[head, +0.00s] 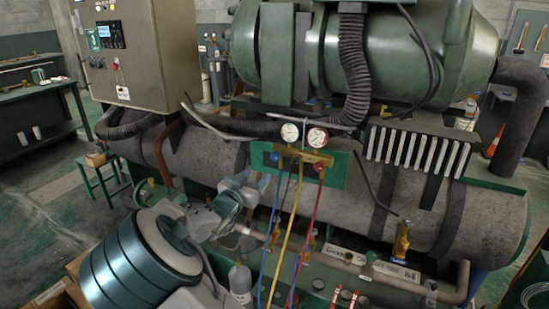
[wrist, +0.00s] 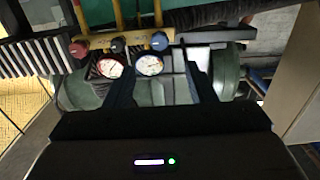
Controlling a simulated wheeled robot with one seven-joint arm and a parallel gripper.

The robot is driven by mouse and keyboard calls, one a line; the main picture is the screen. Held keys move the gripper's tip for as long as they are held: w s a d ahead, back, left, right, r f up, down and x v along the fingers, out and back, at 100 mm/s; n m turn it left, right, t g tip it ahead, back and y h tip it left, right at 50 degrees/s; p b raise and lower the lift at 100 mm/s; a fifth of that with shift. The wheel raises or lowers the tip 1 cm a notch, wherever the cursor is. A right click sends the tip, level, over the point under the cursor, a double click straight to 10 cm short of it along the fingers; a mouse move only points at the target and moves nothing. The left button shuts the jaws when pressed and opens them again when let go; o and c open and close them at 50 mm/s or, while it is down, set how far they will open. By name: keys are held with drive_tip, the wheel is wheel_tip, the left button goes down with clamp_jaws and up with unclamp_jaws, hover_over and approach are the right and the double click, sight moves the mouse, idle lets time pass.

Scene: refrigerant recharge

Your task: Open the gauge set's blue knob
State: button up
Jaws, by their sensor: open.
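The gauge set (head: 303,155) hangs on a green plate in front of the large tank, with two round dials on a brass manifold. Its blue knob (head: 275,157) is at the manifold's left end and the red knob (head: 319,167) at the right. In the wrist view the set appears inverted: the blue knob (wrist: 159,41), a dark middle knob (wrist: 117,45) and the red knob (wrist: 77,49) sit above the dials. My gripper (wrist: 160,74) is open and empty, its dark fingers pointing toward the blue-knob side, apart from it. In the head view my gripper (head: 252,187) is left of and below the knob.
Blue, yellow and red hoses (head: 289,225) hang below the manifold. A grey control cabinet (head: 150,50) stands at upper left. Pipes and a brass valve (head: 402,240) are at lower right. A grey bottle (head: 240,282) stands below my arm.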

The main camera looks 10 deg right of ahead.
sight(274, 158)
drive_tip(key=p+x, duration=0.1)
drive_tip(key=x, duration=1.2)
drive_tip(key=shift+w+d, duration=0.25)
drive_tip(key=c, duration=1)
